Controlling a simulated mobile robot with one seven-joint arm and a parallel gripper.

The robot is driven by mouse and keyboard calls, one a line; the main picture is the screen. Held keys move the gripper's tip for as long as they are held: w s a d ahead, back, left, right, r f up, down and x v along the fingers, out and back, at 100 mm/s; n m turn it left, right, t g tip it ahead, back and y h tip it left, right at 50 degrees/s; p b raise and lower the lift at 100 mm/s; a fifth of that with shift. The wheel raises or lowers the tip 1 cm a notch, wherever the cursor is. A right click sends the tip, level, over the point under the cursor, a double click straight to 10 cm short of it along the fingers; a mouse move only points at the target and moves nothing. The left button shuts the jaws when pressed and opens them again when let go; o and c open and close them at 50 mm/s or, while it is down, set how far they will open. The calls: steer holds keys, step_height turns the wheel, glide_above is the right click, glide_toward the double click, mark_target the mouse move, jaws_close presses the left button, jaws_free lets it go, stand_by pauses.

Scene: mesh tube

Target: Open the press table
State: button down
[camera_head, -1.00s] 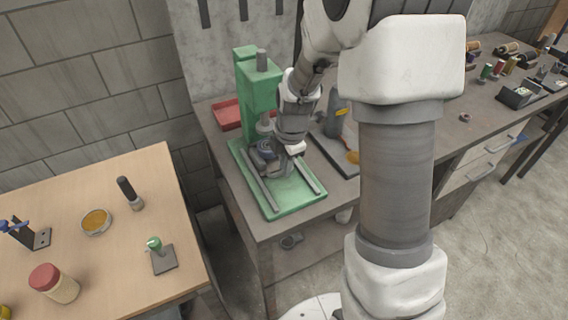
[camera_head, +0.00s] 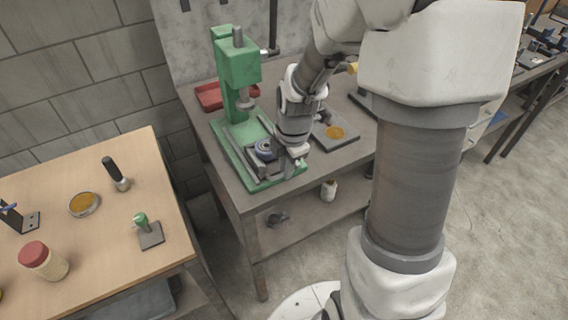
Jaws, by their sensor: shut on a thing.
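The green press (camera_head: 235,72) stands on the workbench, its ram above a green base with two rails. The press table (camera_head: 260,170), a dark sliding plate, sits between the rails near the front end of the base, forward of the ram. A round dark piece with a bluish rim (camera_head: 264,149) sits on it. My gripper (camera_head: 290,168) reaches down at the front right of the press table and is shut on it. The fingertips and the exact grip point are small and partly hidden by my wrist.
A red tray (camera_head: 210,97) lies behind the press on the workbench. A dark board with an orange dish (camera_head: 334,132) is right of my wrist. A wooden table (camera_head: 110,235) with a jar and small tools stands at the left, across a gap.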

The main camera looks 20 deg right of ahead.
steer(key=c, duration=0.9)
jaws_free()
steer(key=s+r, duration=0.1)
steer(key=r, duration=0.4)
steer(key=s+r+p, duration=0.1)
steer(key=r, duration=0.5)
steer(key=s+r+p, duration=0.1)
steer(key=r, duration=0.5)
steer(key=shift+d+r, duration=0.1)
steer(key=shift+d, duration=0.2)
steer(key=s+a+r+m+t, duration=0.1)
steer(key=s+m, duration=0.3)
steer(key=m, duration=0.2)
steer(key=s+a+r+m+t, duration=0.1)
steer(key=s+r+m, duration=0.1)
steer(key=s+m, duration=0.2)
steer(key=s+a+r+m+t, duration=0.1)
steer(key=s+m, duration=0.4)
steer(key=m, duration=0.5)
steer(key=shift+r+t, duration=0.3)
steer(key=shift+r, duration=0.15)
